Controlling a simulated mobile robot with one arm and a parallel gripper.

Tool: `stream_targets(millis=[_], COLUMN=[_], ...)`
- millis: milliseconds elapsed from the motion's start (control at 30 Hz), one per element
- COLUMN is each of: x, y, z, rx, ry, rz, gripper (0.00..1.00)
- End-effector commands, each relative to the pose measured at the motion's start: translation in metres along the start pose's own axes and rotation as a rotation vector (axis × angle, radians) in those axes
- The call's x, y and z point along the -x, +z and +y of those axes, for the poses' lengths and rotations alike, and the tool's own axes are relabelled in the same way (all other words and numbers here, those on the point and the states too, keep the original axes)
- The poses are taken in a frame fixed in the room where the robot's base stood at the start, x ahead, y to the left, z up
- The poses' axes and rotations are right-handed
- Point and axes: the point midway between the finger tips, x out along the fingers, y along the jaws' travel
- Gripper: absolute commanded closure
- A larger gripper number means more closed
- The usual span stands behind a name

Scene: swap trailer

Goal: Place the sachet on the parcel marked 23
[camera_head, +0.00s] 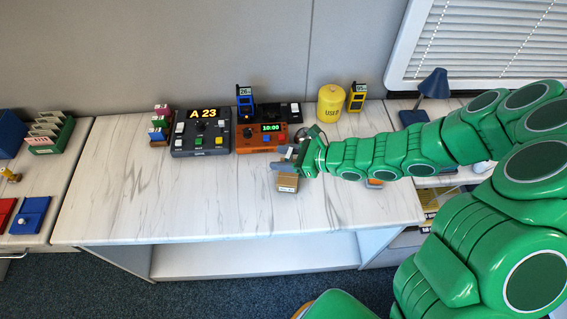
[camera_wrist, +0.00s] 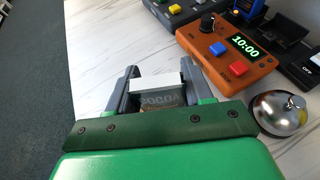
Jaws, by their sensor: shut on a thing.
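My gripper (camera_head: 285,166) is over the right part of the white marbled table. In the wrist view its two grey fingers are shut on a sachet (camera_wrist: 160,101) with a brown face marked COCOA and a pale upper edge. In the head view a small brown parcel (camera_head: 287,184) with a white label shows right below the fingers. The label is too small to read. I cannot tell whether the sachet touches the parcel, and the fingers mostly hide the sachet in the head view.
A dark console (camera_head: 201,140) displays "A 23". An orange timer (camera_head: 262,138) reads 10:00, with a metal bell (camera_wrist: 279,113) beside it. A yellow canister marked USED (camera_head: 331,103) stands behind. The table's front left (camera_head: 150,205) is clear.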

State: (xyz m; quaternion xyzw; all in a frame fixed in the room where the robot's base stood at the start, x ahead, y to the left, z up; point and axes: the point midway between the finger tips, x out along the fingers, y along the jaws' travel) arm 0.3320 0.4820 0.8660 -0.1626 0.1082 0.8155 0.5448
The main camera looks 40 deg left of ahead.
Motion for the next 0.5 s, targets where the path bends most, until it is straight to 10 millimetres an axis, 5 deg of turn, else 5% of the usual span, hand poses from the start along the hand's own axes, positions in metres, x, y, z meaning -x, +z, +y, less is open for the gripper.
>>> stream_targets(millis=[500], x=[-0.013], y=[-0.031], z=[0.0], rx=[-0.001], ry=[-0.001], rz=[0.0], gripper=[0.78])
